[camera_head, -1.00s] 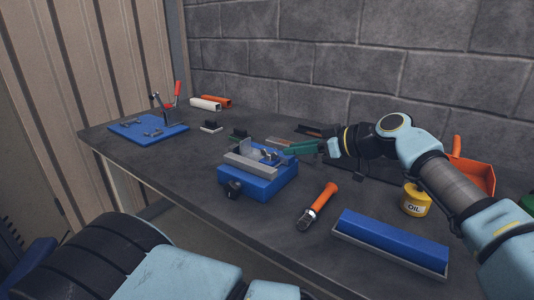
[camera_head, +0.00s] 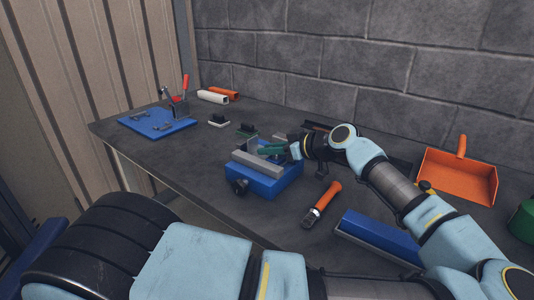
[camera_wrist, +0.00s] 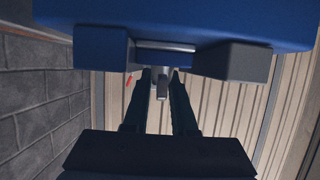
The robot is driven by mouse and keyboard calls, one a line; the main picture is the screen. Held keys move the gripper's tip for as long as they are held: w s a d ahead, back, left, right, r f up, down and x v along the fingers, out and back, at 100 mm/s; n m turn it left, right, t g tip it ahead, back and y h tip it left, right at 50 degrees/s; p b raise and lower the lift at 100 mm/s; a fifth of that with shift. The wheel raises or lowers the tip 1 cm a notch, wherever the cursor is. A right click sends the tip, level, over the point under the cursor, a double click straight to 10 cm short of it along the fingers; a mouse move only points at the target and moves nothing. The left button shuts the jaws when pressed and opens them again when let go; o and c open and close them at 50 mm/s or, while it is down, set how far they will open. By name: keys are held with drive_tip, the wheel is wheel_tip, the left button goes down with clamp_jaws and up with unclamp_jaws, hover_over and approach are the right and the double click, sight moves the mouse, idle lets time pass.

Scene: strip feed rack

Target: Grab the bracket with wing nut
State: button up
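The blue fixture (camera_head: 278,184) with grey jaws (camera_head: 257,165) stands mid-table. My gripper (camera_head: 265,149) reaches in level from the right, its green fingers low over the fixture's top. In the wrist view my gripper (camera_wrist: 162,84) has its two fingers apart, with a small grey metal piece (camera_wrist: 162,88) between the tips; a gap seems to show on each side. This piece looks like part of the bracket, but I cannot make out the wing nut. The fixture's blue body (camera_wrist: 180,15) and grey blocks fill the top of the wrist view.
An orange-handled tool (camera_head: 322,203) and a long blue block (camera_head: 376,236) lie in front. An orange dustpan (camera_head: 457,175) is at right. A blue plate (camera_head: 155,124) with a red-handled clamp stands far left. Small dark-topped pieces (camera_head: 218,121) lie behind the fixture, near the brick wall.

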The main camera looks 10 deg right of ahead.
drive_tip(key=shift+c, duration=0.2)
clamp_jaws()
idle(1.1)
